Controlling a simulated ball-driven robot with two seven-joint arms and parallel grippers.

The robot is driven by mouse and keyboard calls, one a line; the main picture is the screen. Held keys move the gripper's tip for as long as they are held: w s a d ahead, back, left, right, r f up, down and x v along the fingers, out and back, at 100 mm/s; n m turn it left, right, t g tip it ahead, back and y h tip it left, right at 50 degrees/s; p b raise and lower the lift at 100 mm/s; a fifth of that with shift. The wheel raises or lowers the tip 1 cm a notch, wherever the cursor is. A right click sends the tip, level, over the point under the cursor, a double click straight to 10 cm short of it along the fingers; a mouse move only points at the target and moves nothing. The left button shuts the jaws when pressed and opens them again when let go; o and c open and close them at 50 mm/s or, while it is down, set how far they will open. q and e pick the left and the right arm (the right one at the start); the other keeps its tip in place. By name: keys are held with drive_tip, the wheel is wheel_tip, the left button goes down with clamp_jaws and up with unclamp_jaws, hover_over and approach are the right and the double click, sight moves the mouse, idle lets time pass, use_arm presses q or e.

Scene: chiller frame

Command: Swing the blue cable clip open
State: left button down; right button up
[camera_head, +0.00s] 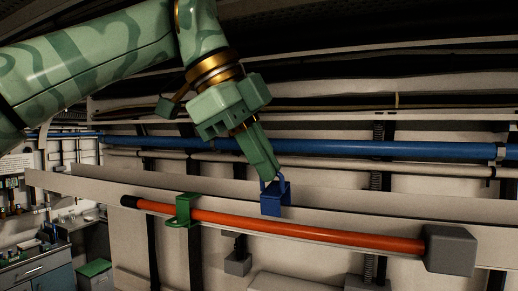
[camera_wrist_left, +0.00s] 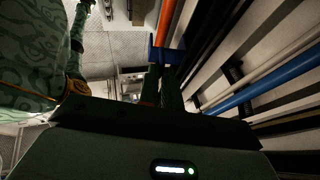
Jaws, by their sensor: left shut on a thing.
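The blue cable clip (camera_head: 271,203) sits on the pale rail (camera_head: 345,206), with a thin blue loop standing up at its top. My left gripper (camera_head: 273,178) comes down from above, its fingertips at that loop and shut on it. The fingers hide part of the loop. In the left wrist view, the blue clip (camera_wrist_left: 166,55) shows just beyond my left fingers (camera_wrist_left: 168,75), next to the orange bar. How far the clip is swung I cannot tell. My right gripper is in neither view.
An orange bar (camera_head: 320,234) with a grey block end (camera_head: 450,250) runs along the rail, passing a green clip (camera_head: 184,210) left of the blue one. A long blue pipe (camera_head: 380,149) runs behind. A bench with a drawer (camera_head: 38,277) stands at lower left.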

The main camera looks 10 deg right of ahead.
use_arm(q)
drive_tip(key=shift+w+d, duration=0.1)
idle(0.5)
drive_tip(key=c, duration=1.6)
unclamp_jaws()
drive_tip(key=shift+d, duration=0.15)
drive_tip(key=shift+r, duration=0.15)
drive_tip(key=a+r+b, duration=0.1)
drive_tip(key=a, duration=0.3)
drive_tip(key=a+r, duration=0.1)
drive_tip(key=a, duration=0.4)
drive_tip(key=a+r+b, duration=0.1)
drive_tip(key=a+r, duration=0.1)
drive_tip(key=a, duration=0.3)
drive_tip(key=shift+w+a+r+b, duration=0.1)
drive_tip(key=shift+a+b, duration=0.05)
drive_tip(key=shift+b, duration=0.2)
